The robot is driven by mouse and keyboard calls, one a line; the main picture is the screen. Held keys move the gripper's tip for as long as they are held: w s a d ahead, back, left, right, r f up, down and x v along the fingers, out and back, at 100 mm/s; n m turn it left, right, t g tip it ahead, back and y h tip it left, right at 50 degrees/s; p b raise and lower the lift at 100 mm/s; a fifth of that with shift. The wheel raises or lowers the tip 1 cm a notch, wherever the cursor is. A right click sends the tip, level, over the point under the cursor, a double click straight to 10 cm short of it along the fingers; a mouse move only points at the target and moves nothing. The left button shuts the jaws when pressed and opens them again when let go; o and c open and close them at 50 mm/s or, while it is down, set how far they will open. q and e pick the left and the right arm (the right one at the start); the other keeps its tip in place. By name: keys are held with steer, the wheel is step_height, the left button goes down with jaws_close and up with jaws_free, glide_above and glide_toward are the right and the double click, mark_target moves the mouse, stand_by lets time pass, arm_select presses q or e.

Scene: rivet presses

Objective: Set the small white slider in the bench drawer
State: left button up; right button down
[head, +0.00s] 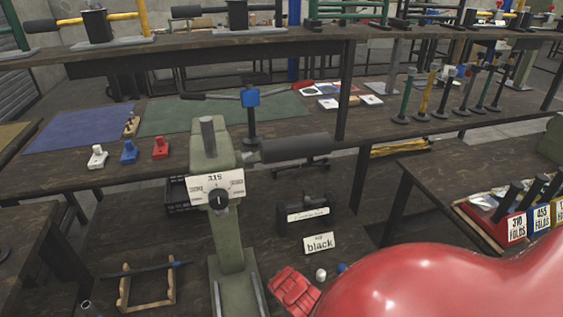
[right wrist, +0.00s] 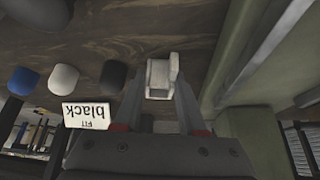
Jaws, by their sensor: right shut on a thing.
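In the right wrist view my right gripper (right wrist: 159,92) is shut on a small white slider (right wrist: 158,73), held between its two fingertips. The slider has a block-like body with a raised part at one side. My right gripper and the held slider do not show in the head view. A similar white piece (head: 97,157) stands on the middle bench, left of a blue piece (head: 129,152) and a red piece (head: 160,147). I cannot make out the bench drawer in either view. My left gripper is in neither view.
A green press (head: 223,250) with a dial stands in the middle. A card reading "black" (head: 319,243) is to its right; it also shows in the right wrist view (right wrist: 88,113). Blue (right wrist: 24,80), white (right wrist: 63,77) and dark (right wrist: 112,76) knobs are close to my right gripper.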

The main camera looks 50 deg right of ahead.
steer(key=shift+c, duration=2.4)
jaws_free()
